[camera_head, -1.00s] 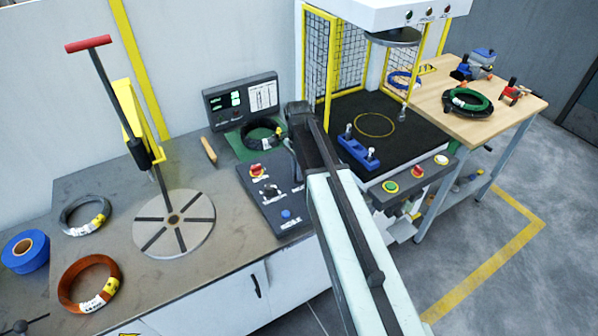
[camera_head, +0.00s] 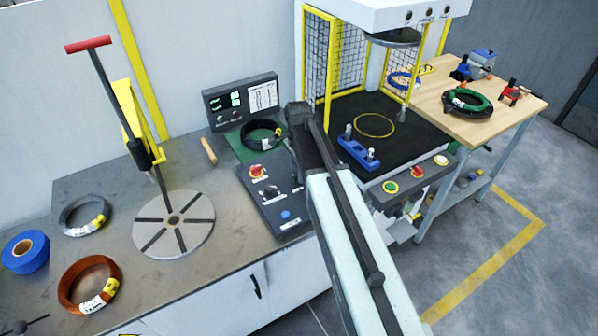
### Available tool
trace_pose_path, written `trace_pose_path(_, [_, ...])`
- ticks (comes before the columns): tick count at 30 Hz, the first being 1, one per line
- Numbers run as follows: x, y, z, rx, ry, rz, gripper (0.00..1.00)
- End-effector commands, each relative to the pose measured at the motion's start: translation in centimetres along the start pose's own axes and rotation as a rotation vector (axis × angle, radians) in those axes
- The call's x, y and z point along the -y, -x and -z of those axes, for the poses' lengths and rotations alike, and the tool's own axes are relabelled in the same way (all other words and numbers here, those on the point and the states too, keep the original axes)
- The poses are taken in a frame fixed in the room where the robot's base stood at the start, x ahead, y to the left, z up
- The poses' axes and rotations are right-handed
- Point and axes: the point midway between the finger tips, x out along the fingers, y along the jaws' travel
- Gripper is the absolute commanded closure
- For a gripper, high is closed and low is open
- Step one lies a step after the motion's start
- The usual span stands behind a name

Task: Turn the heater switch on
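A dark control panel (camera_head: 272,204) lies on the grey bench. It carries a red and yellow rotary switch (camera_head: 257,172), a black knob (camera_head: 271,192) and a blue button (camera_head: 286,215). Their labels are too small to read, so I cannot tell which one is the heater switch. My arm reaches up from the bottom over the panel's right side. My gripper (camera_head: 294,155) points down near the panel's upper right corner, beside the black coil.
A black coil (camera_head: 262,134) lies on a green mat behind the panel, below a display box (camera_head: 241,101). A round slotted turntable (camera_head: 174,224) stands left. Right of my arm is a yellow-framed press (camera_head: 320,60) with a blue fixture (camera_head: 358,153) and buttons.

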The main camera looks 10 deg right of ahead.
Motion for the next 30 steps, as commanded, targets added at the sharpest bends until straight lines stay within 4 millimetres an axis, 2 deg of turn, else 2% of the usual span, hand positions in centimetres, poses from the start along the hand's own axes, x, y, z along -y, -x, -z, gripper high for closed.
trace_pose_path(4, [0.0, 0.3, 0.0, 0.0, 0.001, -0.001, 0.65])
trace_pose_path(8, [0.0, 1.8, 0.0, 0.0, 0.001, -0.001, 0.65])
trace_pose_path(18, [0.1, 7.7, 0.0, 0.0, 0.0, 0.0, 0.65])
trace_pose_path(21, [0.1, 8.1, 0.0, 0.0, 0.0, 0.0, 0.65])
trace_pose_path(30, [0.1, 7.8, 0.0, 0.0, 0.0, 0.0, 0.65])
